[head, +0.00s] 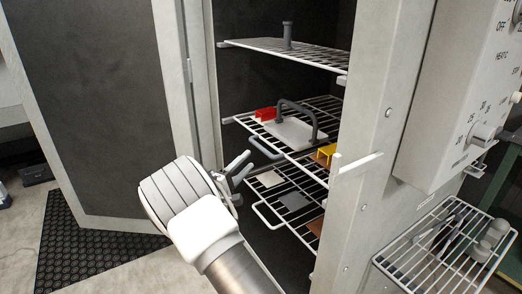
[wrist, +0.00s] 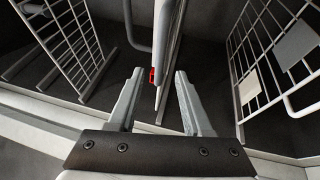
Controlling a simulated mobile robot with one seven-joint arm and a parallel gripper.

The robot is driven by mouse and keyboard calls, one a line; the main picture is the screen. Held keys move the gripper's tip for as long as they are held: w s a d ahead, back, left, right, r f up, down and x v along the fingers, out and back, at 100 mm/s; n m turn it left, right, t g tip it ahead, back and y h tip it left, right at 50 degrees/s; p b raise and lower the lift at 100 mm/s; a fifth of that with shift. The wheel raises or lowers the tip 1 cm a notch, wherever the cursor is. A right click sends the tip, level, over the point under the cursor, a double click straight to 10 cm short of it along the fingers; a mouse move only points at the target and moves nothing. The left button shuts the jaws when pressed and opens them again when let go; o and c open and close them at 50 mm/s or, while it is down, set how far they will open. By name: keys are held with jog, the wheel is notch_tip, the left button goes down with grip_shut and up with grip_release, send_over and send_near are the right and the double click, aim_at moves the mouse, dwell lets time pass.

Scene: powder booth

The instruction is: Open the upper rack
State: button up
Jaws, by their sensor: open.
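The oven-like cabinet stands open with wire racks inside. The upper of the two racks with front handles (head: 318,106) holds a white plate, a red block and a dark arched bar. Its grey handle (head: 264,149) sticks out toward the door side; in the wrist view the handle bar (wrist: 162,35) lies between and beyond my fingers. My gripper (head: 248,162) is open and empty in front of the handle, with its fingers (wrist: 158,85) either side of the handle's line. I see no clear contact. Part of the rack is hidden behind the cabinet's front post.
A lower rack (head: 268,213) carries flat tiles and has its own white handle. A top shelf (head: 262,44) holds a dark post. The door (head: 95,100) stands open at left. A control box (head: 455,90) and a wire tray (head: 390,265) with tools are at right.

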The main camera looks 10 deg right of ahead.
aim_at(261, 146)
jog(key=x, duration=0.8)
jog(key=shift+w+d+b, duration=0.2)
jog(key=shift+w+b, duration=0.05)
jog(key=shift+b, duration=0.1)
grip_shut()
dwell(0.9)
